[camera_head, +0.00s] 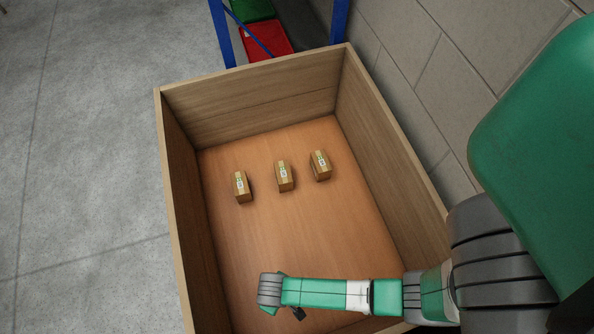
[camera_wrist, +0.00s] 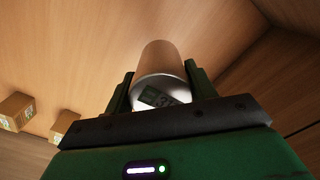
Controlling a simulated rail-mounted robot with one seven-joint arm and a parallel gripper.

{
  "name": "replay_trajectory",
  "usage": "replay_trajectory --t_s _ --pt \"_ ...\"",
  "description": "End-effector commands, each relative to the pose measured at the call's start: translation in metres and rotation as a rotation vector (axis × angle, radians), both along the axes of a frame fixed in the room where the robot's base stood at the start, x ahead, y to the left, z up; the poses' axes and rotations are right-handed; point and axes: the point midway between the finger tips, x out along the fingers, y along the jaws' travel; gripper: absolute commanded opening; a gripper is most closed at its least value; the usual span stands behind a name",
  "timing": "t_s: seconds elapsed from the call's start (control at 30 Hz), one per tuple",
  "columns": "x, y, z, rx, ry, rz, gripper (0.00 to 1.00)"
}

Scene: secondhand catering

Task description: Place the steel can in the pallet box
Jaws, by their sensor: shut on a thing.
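The steel can (camera_wrist: 163,66) is between the two green fingers of my gripper (camera_wrist: 160,92) in the wrist view, and the gripper is shut on it. A dark label with light marks shows on its near end. In the head view my arm reaches over the near part of the wooden pallet box (camera_head: 338,54), and its wrist end hides the can there. The box's bare brown floor (camera_head: 255,240) shows below and around the arm. I cannot tell whether the can touches the floor.
Three small cardboard boxes stand on the pallet box floor: left (camera_head: 242,186), middle (camera_head: 284,176) and right (camera_head: 320,165). Two also show at the left of the wrist view (camera_wrist: 17,110). A blue-framed rack with red and green bins (camera_head: 264,40) stands behind. A block wall is at the right.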

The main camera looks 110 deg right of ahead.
Motion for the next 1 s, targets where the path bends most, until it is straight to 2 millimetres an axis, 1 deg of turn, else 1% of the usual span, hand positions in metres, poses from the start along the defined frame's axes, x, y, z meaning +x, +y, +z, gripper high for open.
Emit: replay_trajectory --t_s 0.3,0.37,0.43,0.5,0.53,0.63,0.77,0.83,1.0 --pt "0.001 -0.002 0.000 -0.001 0.000 0.000 0.26" --pt "0.001 -0.002 -0.011 -0.001 0.000 -0.001 0.26" --pt "0.001 -0.002 -0.030 0.000 0.001 0.000 0.26" --pt "0.001 -0.002 -0.047 -0.001 0.001 0.000 0.26" --pt "0.001 -0.002 -0.052 -0.001 0.001 0.000 0.26" --pt "0.001 -0.003 -0.062 -0.001 0.000 -0.001 0.26" --pt "0.001 -0.003 -0.062 -0.002 -0.001 0.000 0.26" --pt "0.001 -0.003 -0.067 -0.001 0.000 -0.001 0.26" --pt "0.001 -0.002 -0.099 -0.001 0.001 -0.001 0.26"
